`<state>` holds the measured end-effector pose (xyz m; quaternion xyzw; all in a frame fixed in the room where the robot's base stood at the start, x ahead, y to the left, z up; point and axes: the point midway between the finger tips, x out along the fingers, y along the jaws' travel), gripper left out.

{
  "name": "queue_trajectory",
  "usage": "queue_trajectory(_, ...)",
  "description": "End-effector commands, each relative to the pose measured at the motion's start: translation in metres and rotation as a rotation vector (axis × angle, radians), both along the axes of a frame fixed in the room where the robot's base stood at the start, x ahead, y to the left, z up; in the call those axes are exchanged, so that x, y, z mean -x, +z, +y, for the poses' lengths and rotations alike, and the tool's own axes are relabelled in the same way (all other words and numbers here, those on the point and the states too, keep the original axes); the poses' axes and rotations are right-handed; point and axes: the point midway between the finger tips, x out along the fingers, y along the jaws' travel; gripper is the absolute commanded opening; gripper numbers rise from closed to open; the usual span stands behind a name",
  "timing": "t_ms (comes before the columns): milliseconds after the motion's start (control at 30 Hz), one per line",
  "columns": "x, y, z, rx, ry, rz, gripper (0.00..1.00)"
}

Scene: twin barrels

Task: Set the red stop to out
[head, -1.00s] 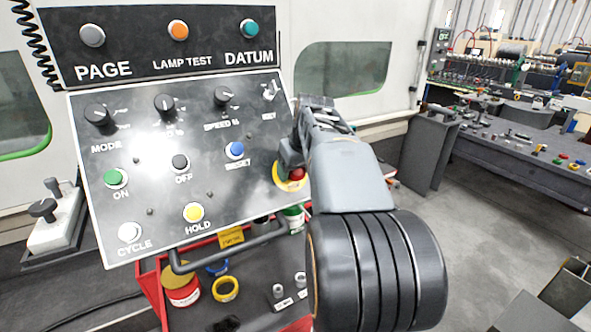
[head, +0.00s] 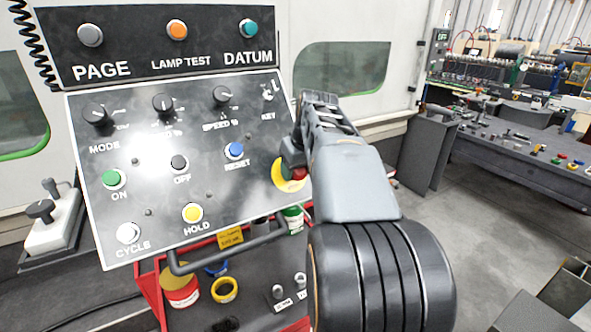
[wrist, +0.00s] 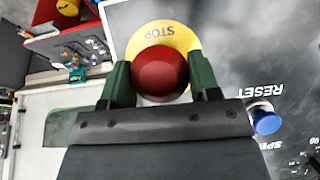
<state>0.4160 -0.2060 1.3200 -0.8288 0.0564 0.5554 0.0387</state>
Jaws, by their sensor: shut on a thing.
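The red stop (head: 299,173) is a round red knob on a yellow disc (head: 284,178) at the lower right of the tilted white panel. My gripper (head: 292,160) is at the knob and partly covers it in the head view. In the wrist view the red stop (wrist: 160,72) sits between the two green-padded fingers of my gripper (wrist: 160,84), one on each side. The gripper is shut on the knob. The yellow disc with the word STOP (wrist: 161,32) shows behind it. How far the knob stands out from the panel I cannot tell.
The blue RESET button (head: 234,150) is left of the stop; it also shows close to my gripper in the wrist view (wrist: 267,122). The KEY switch (head: 268,94) is above. A handle bar (head: 232,247) and a red bin (head: 150,290) lie below the panel.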

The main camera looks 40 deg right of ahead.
Motion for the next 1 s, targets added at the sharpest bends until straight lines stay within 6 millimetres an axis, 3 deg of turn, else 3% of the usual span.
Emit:
queue_trajectory(33, 0.001, 0.002, 0.000, 0.002, 0.000, -0.002, 0.14)
queue_trajectory(67, 0.001, 0.002, 0.000, 0.003, 0.000, -0.002, 0.58)
queue_trajectory(300, 0.000, 0.002, 0.000, 0.002, 0.000, -0.002, 0.81)
queue_trajectory(667, 0.002, 0.008, 0.000, 0.003, 0.001, -0.003, 0.82)
queue_trajectory(1000, 0.026, 0.067, 0.003, 0.005, -0.001, -0.004, 0.82)
